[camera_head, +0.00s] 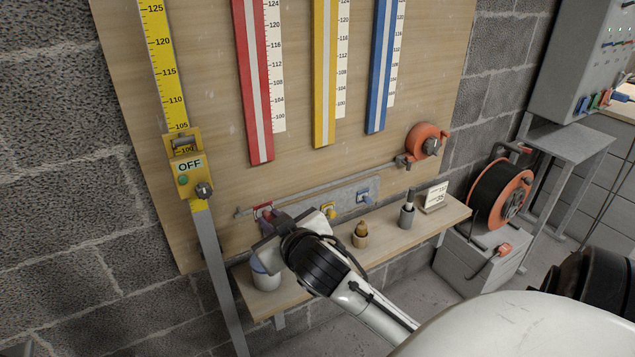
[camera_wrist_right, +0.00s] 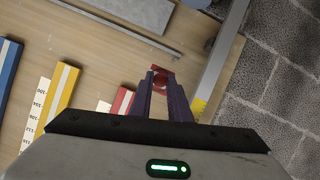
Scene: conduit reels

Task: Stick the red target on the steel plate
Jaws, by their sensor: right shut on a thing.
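The red target (camera_wrist_right: 161,77) is between the fingertips of my right gripper (camera_wrist_right: 162,82), which is shut on it. In the head view, a bit of red (camera_head: 262,207) shows at the tip of my right gripper (camera_head: 267,221), by the left end of the steel plate. The steel plate (camera_head: 345,197) is a grey strip low on the wooden board, with a yellow target (camera_head: 328,210) and a blue target (camera_head: 365,197) on it. I cannot tell whether the red target touches the plate; my gripper hides part of that area. My left gripper is out of view.
A thin rail (camera_head: 310,191) runs above the plate. A wooden shelf (camera_head: 435,222) below holds a grey cup (camera_head: 407,215), a brown pot (camera_head: 360,236), a pale container (camera_head: 265,279) and a card (camera_head: 434,197). A yellow slider (camera_head: 187,168) stands at the left.

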